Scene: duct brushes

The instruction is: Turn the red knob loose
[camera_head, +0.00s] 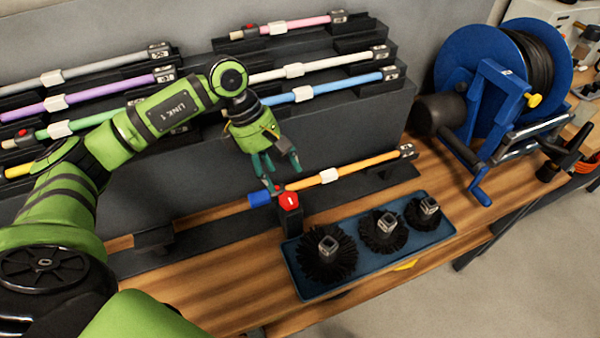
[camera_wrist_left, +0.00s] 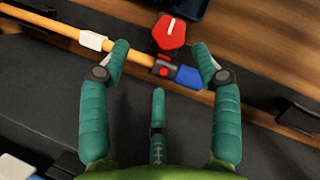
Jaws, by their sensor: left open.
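The red knob (camera_head: 289,200) has a white mark on its face and sits on a dark mount at the front of the bench rack, beside the orange rod (camera_head: 345,170). In the left wrist view the red knob (camera_wrist_left: 170,31) is at the top middle, beyond the fingertips. My left gripper (camera_head: 279,176) is open just above and behind the knob, fingers pointing down. In the wrist view its teal fingers (camera_wrist_left: 160,66) stand apart on both sides of the rod's blue end (camera_wrist_left: 189,77), with no clear contact visible. My right gripper is not in view.
A blue tray (camera_head: 290,262) with three black brushes (camera_head: 327,252) lies to the right of the knob. A blue cable reel (camera_head: 470,70) with a crank stands at the back right. Several coloured rods lie on the stepped grey rack (camera_head: 330,125) behind. Bare wood is at the front left.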

